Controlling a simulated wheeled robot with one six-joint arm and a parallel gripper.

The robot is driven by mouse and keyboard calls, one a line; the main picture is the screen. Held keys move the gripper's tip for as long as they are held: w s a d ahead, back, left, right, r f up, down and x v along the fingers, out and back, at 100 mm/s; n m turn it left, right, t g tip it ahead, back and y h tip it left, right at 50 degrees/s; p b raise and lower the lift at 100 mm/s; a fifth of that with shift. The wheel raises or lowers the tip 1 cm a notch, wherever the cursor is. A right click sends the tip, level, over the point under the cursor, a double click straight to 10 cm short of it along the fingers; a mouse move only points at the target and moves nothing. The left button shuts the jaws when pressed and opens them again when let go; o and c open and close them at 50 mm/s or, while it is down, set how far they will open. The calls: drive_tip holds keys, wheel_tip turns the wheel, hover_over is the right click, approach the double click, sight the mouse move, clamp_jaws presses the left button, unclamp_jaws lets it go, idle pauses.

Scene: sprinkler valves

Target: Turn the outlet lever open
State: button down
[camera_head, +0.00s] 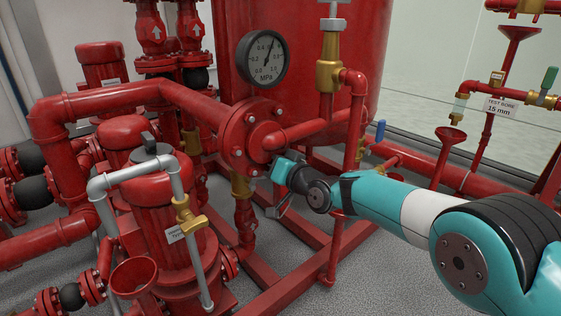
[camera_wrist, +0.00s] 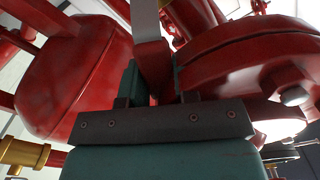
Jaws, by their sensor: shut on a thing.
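My gripper (camera_head: 280,172) is beside the large red flange (camera_head: 240,135) in the head view, below the pressure gauge. In the wrist view my gripper (camera_wrist: 155,88) has one finger on each side of a flat lever-like bar (camera_wrist: 153,58). The bar is red where it lies between the fingers and pale grey above. The jaws are shut on it. In the head view the gripper and wrist hide most of this bar, so its angle to the pipe cannot be told there. I cannot read any outlet marking on it.
A gauge (camera_head: 262,58) stands above the flange. A brass valve body (camera_head: 328,75) and a red vertical pipe (camera_head: 353,150) stand close to my wrist. A blue lever (camera_head: 380,131) is behind my arm. A green lever (camera_head: 549,80) is at far right. Red pumps crowd the left.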

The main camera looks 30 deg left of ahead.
drive_tip(key=shift+s+f, duration=0.2)
drive_tip(key=shift+f, duration=0.1)
drive_tip(key=c, duration=0.9)
unclamp_jaws()
drive_tip(key=shift+a, duration=0.1)
drive_tip(key=shift+w+r, duration=0.1)
drive_tip(key=shift+r, duration=0.05)
drive_tip(key=shift+r, duration=0.1)
drive_tip(key=p+v, duration=0.6)
drive_tip(key=v, duration=1.1)
drive_tip(key=shift+d, duration=0.25)
